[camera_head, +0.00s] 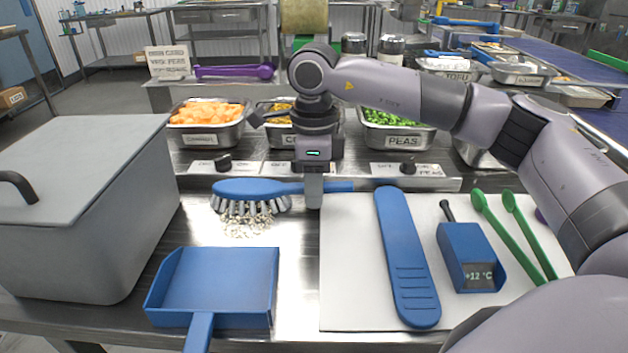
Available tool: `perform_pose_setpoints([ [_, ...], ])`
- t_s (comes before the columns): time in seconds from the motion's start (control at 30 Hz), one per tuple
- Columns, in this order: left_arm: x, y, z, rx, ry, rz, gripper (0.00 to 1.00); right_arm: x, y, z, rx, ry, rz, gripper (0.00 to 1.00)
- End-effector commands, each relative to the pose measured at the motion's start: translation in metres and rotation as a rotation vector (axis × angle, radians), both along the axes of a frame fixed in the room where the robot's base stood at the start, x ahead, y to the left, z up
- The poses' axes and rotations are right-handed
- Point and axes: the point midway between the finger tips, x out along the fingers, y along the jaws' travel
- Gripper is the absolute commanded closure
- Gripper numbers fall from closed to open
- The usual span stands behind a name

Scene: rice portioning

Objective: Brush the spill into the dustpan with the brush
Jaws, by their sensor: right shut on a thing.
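The blue brush (262,188) is held level in my right gripper (314,196), which is shut on its handle. Its grey-white bristles point down, over and touching or nearly touching the spill (246,226), a small patch of pale grains on the steel counter. The bristles hide part of the spill. The blue dustpan (220,283) lies on the counter in front of the spill, its wide edge towards the spill and its handle towards me. The pan looks empty. My left gripper does not show.
A large grey lidded box (85,215) stands left of the dustpan. A white board (350,270) on the right bears a blue long-handled tool (405,255), a thermometer (468,258) and green utensils (512,240). Food trays with carrots (207,118) and peas (395,122) stand behind.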

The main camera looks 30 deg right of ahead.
Motion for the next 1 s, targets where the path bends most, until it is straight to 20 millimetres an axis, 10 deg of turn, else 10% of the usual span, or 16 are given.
perform_pose_setpoints([
  [1.0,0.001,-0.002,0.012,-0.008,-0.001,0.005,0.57,-0.061,0.042,0.022,0.001,-0.002,-0.001,0.99],
])
